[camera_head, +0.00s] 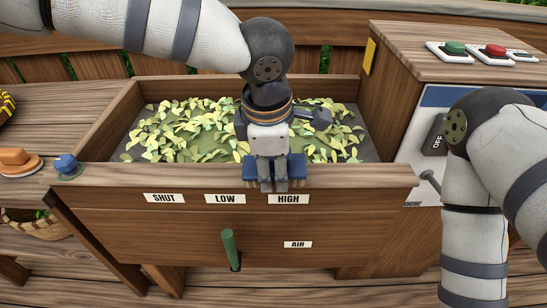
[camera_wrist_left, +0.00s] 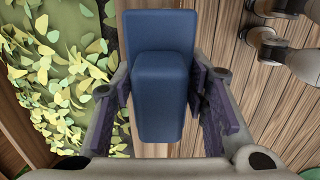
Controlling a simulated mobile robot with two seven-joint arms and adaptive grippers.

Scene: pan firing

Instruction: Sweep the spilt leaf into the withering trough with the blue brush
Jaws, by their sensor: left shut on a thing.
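The withering trough (camera_head: 127,112) is a wooden box with yellow-green leaf (camera_head: 200,125) spread over its dark bed. My left gripper (camera_head: 272,184) is shut on the blue brush (camera_head: 297,166), over the trough's front rim. The gripper hides the brush's middle in the head view. In the left wrist view the blue brush (camera_wrist_left: 160,95) stands between the two fingers, with leaf (camera_wrist_left: 60,80) to its left. I cannot make out spilt leaf outside the trough; the brush and gripper cover part of the rim. My right arm comes in at the right, but its gripper is out of view.
The trough front carries SHUT, LOW, HIGH and AIR labels and a green lever (camera_head: 229,245). A side cabinet (camera_head: 450,40) at the right bears green and red buttons and an OFF switch (camera_head: 436,135). A small blue object (camera_head: 66,164) and an orange hat-shaped item (camera_head: 18,160) are at the left.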

